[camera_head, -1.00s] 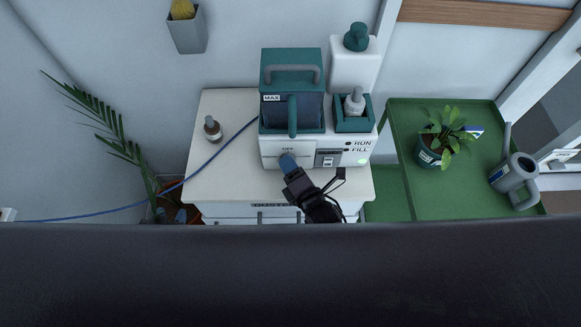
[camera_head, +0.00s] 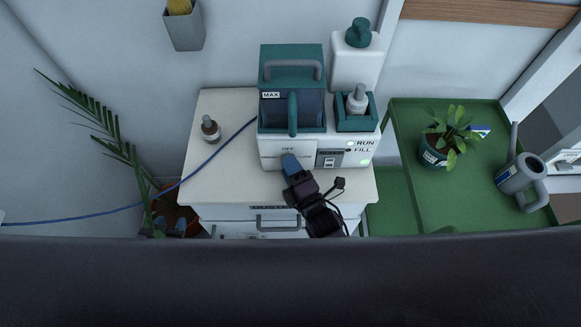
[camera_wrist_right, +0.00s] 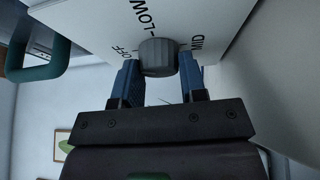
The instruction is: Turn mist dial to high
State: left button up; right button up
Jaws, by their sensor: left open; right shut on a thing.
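The humidifier (camera_head: 273,152) is a white base with a teal-topped tank, standing on the white cabinet. Its mist dial is a grey ribbed knob (camera_wrist_right: 158,57) on the front face, with OFF, LOW and MID printed around it in the right wrist view. My right gripper (camera_head: 290,163) is at this front face and hides the dial in the head view. Its blue fingers (camera_wrist_right: 160,82) are shut on the knob, one on each side. The dial's pointer cannot be made out, and HIGH is not visible.
A brown dropper bottle (camera_head: 210,129) stands on the cabinet top (camera_head: 222,165). A blue cable (camera_head: 195,170) runs left from the humidifier. A green cart (camera_head: 478,203) at right holds a potted plant (camera_head: 434,157) and a watering can (camera_head: 520,175). A palm (camera_head: 120,150) stands left.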

jog(key=o, duration=0.9)
jog(key=v, duration=1)
jog(key=shift+s+d, duration=0.2)
jog(key=shift+s, duration=0.15)
